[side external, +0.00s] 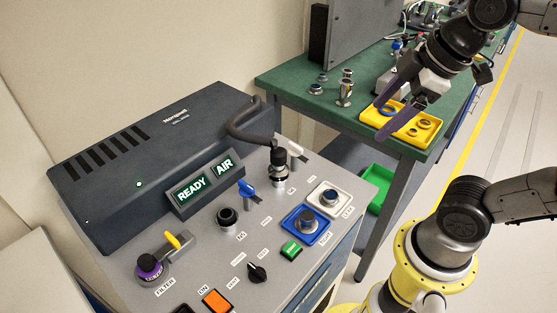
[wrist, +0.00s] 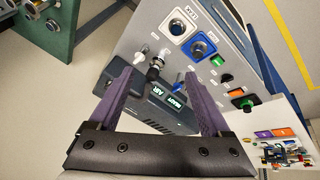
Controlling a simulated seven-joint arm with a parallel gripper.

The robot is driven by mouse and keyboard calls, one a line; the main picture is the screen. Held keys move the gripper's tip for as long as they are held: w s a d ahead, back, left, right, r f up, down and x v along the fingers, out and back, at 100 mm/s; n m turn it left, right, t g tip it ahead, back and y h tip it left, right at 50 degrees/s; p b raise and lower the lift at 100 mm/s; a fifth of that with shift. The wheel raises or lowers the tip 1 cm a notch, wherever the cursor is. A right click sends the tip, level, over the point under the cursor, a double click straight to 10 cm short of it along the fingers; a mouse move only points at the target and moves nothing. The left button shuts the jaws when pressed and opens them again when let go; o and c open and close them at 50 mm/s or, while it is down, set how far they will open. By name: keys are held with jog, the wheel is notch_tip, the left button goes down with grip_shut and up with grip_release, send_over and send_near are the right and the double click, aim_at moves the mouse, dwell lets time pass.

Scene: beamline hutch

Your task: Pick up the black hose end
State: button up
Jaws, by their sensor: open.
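The black hose (side external: 250,134) comes out of the back of the dark grey pump unit and curves over to the panel. Its black hose end (side external: 278,157) stands upright on a metal fitting (side external: 279,175) there. In the wrist view the hose end (wrist: 153,72) shows small, beyond and between my fingers. My gripper (side external: 378,121) is open and empty, with two purple fingers spread apart. It is up to the right of the hose end, apart from it, and appears in front of the green bench. Its fingers also show in the wrist view (wrist: 164,92).
The pump unit (side external: 150,150) shows lit READY and AIR signs. Near the hose end are a blue-handled valve (side external: 246,188), a black port (side external: 227,217), and a blue-framed (side external: 306,226) and a white-framed socket (side external: 329,198). The green bench (side external: 300,92) holds a yellow tray (side external: 372,118) and metal fittings.

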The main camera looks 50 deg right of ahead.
jog(key=w+r+n+g, duration=0.1)
jog(key=w+r+n, duration=0.2)
jog(key=w+n, duration=0.25)
jog(key=n+g, duration=0.4)
jog(key=n, duration=0.2)
send_over(278, 150)
notch_tip(278, 150, down, 7)
jog(key=shift+m, duration=0.25)
notch_tip(278, 150, down, 14)
jog(key=shift+f, duration=0.1)
jog(key=shift+c, duration=0.2)
grip_shut()
